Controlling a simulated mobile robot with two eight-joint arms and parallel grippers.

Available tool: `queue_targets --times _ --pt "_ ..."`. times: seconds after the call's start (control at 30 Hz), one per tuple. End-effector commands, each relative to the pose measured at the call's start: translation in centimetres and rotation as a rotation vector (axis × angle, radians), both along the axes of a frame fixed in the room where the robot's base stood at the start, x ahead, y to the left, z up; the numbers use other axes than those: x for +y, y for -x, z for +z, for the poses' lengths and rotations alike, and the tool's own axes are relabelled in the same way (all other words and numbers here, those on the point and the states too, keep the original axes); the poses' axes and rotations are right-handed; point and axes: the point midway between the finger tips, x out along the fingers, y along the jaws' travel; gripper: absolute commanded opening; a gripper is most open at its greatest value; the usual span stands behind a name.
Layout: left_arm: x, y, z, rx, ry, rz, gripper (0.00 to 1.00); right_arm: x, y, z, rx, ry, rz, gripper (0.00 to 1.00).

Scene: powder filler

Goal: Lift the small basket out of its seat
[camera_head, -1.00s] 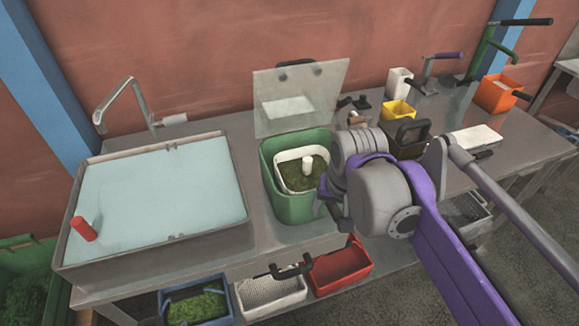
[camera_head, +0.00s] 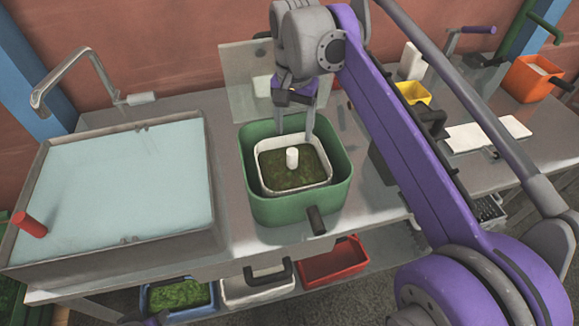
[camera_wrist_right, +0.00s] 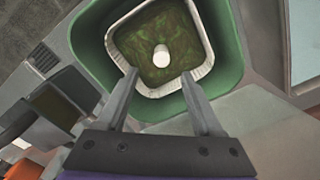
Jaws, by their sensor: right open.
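The small white basket (camera_head: 294,186) sits inside the green tub (camera_head: 330,204). It holds dark green leafy matter, and a white knob (camera_head: 292,158) stands up at its centre. My right gripper (camera_head: 294,132) is over the basket's far rim, pointing down, with its two fingers apart. In the right wrist view my gripper (camera_wrist_right: 163,82) is open, with its fingertips near the basket's white wall (camera_wrist_right: 190,75); nothing is held. I cannot tell whether a fingertip touches the rim. My left gripper does not show.
A sink of pale water (camera_head: 110,185) with a red handle (camera_head: 29,224) lies to the left. A clear raised lid (camera_head: 236,85) stands behind the tub. A black handle (camera_head: 316,220) juts from the tub's front. Bins, including a red one (camera_head: 335,262), sit below.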

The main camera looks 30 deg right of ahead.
Motion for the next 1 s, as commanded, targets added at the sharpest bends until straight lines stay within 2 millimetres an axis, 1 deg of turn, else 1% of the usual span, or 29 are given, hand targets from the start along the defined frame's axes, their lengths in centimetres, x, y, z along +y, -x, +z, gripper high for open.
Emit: queue_targets --times 0.03,0.1,0.2,0.37,0.47,0.6,0.7,0.8,0.97,1.0 --pt "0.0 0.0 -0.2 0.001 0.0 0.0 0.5 0.0 0.0 -1.0 0.0 0.0 0.0 0.68" --pt "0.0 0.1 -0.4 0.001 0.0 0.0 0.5 0.0 0.0 -2.2 0.0 0.0 0.001 0.68" --pt "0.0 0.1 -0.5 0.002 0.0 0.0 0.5 0.0 0.0 -3.5 0.0 0.0 0.001 0.68" --pt "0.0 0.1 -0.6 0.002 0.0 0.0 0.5 0.1 0.0 -4.6 0.0 0.0 0.001 0.68" --pt "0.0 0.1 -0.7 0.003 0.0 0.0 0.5 0.2 0.0 -5.8 0.0 0.0 0.002 0.68" --pt "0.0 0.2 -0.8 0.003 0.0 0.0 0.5 0.3 -0.1 -8.0 0.0 0.0 0.002 0.68" --pt "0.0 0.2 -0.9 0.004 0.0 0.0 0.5 0.3 -0.1 -9.1 -0.001 0.001 0.002 0.68" --pt "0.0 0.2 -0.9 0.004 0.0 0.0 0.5 0.3 -0.1 -9.5 -0.001 0.0 0.002 0.68" --pt "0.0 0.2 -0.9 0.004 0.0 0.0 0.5 0.3 -0.1 -9.5 -0.001 0.0 0.002 0.68" --pt "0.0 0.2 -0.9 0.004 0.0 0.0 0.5 0.3 -0.1 -9.5 -0.001 0.0 0.002 0.66"
